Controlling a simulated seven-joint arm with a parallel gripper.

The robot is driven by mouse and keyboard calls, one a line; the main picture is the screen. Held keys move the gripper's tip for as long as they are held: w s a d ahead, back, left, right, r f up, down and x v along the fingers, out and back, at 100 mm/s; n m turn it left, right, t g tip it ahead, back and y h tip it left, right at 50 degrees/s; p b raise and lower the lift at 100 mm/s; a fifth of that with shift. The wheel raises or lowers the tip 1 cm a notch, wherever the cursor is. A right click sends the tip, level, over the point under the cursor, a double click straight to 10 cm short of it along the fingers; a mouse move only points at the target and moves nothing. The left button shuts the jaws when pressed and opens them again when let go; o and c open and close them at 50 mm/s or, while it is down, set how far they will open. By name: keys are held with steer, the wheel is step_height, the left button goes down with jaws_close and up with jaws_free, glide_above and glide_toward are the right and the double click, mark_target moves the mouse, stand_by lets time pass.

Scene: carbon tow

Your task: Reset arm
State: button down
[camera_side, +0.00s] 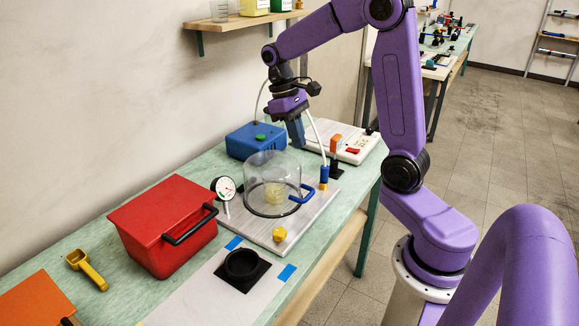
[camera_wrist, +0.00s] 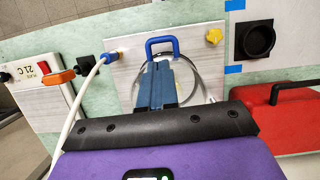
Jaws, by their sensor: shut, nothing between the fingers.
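My gripper (camera_side: 299,142) is shut and empty. In the side view it points down above the clear dome (camera_side: 262,172), apart from it. In the wrist view, the blue fingers of my gripper (camera_wrist: 160,66) lie together and cover part of the dome and its ring. The dome stands on a pale board (camera_side: 238,225) with a small yellowish thing (camera_side: 273,192) inside. A blue handle (camera_side: 303,193) is at the dome's right; it also shows just beyond my fingertips in the wrist view (camera_wrist: 162,41).
A red box (camera_side: 165,222), a gauge (camera_side: 224,187), a blue box (camera_side: 252,139), a yellow knob (camera_side: 280,234) and a black round holder (camera_side: 241,266) are around the board. A white hose (camera_side: 317,135) runs near my gripper. A shelf (camera_side: 235,22) hangs behind.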

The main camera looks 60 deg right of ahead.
steer(key=s+a+n+t, duration=0.2)
steer(key=s+a+n, duration=0.4)
steer(key=s+a, duration=0.4)
steer(key=s+a+f+n, duration=0.1)
steer(key=s+a+n, duration=0.1)
steer(key=s, duration=0.3)
steer(key=s+a+f+n+t, duration=0.1)
steer(key=s+a+n, duration=0.2)
steer(key=s, duration=0.3)
steer(key=shift+s+f+n+t+y, duration=0.25)
steer(key=shift+f+n+t+y, duration=0.05)
steer(key=shift+n, duration=0.4)
